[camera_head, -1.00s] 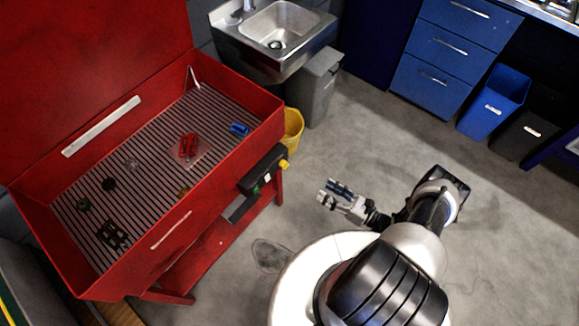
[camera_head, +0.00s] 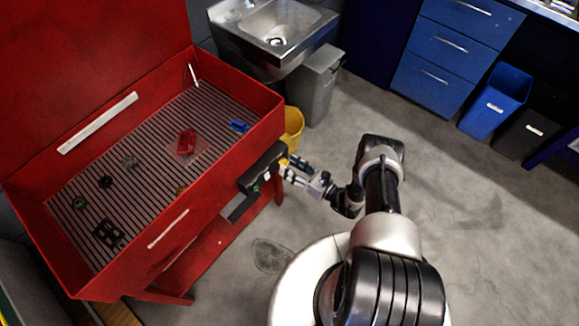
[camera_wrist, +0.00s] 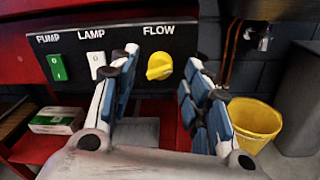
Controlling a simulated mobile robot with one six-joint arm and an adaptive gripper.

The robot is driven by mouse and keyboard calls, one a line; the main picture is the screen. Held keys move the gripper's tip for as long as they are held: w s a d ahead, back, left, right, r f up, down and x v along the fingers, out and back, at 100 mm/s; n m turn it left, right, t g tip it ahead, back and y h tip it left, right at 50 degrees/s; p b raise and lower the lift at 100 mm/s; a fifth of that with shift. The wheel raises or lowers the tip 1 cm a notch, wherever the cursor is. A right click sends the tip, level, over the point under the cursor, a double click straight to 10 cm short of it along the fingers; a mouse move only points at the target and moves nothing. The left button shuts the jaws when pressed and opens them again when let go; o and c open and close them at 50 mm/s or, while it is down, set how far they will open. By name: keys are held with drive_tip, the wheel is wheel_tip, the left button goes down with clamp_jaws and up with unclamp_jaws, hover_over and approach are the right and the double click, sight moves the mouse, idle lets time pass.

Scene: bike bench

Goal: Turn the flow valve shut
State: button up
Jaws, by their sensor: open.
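The yellow flow valve knob (camera_wrist: 159,66) sits under the word FLOW on the black control panel (camera_wrist: 120,42) in the wrist view. Its pointer ridge is tilted a little off level. My gripper (camera_wrist: 165,85) is open, with its two blue-padded fingers on either side of the knob in the picture and nothing held. I cannot tell whether a finger touches the knob. In the head view my gripper (camera_head: 293,171) is right at the panel (camera_head: 262,168) on the front of the red parts washer (camera_head: 215,175), and it largely hides the knob.
A green pump switch (camera_wrist: 57,67) and a white lamp switch (camera_wrist: 96,65) lie left of the knob. A yellow bucket (camera_wrist: 254,122) and a grey bin (camera_head: 318,85) stand beyond. Hoses (camera_wrist: 229,52) hang right of the panel. Open floor lies to the right.

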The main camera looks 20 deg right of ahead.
drive_tip(key=shift+w+a, duration=0.35)
drive_tip(key=shift+w, duration=0.05)
clamp_jaws()
idle(0.4)
